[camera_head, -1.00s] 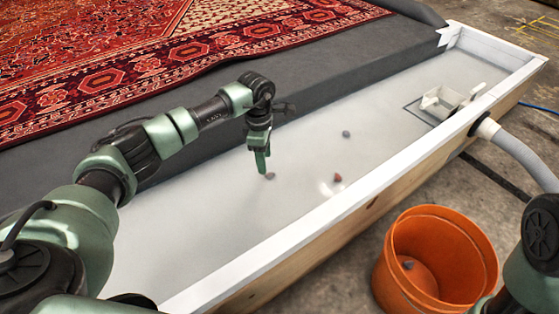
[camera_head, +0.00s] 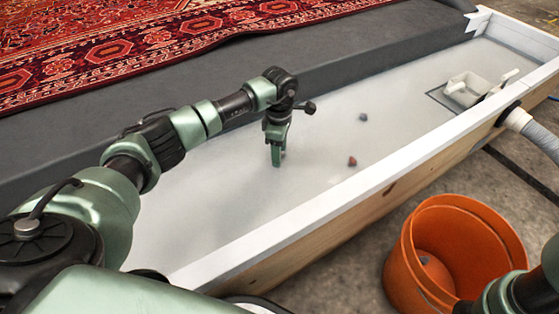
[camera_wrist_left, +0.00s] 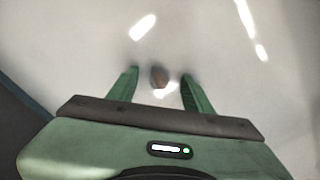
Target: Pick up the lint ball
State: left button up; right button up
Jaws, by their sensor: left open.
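A small brownish lint ball (camera_wrist_left: 159,76) shows in the left wrist view on the pale pit floor, between and slightly ahead of the two green fingers. My left gripper (camera_wrist_left: 159,88) is open, with a finger on either side of that ball and gaps to both. In the head view my left gripper (camera_head: 277,160) points down at the pit floor and hides this ball. A reddish lint ball (camera_head: 352,161) and a blue-grey one (camera_head: 363,117) lie apart on the floor, right of the gripper. My right gripper is out of view.
The white-rimmed wash pit (camera_head: 420,158) has a pale floor. A white drain box (camera_head: 466,88) stands at its far end. An orange bucket (camera_head: 410,243) stands outside, with a small ball (camera_head: 426,261) inside. A red patterned rug (camera_head: 130,50) lies on the grey platform.

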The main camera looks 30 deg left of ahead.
pick_arm(q)
jog(key=shift+r, duration=0.15)
jog(key=shift+c, duration=0.2)
grip_shut()
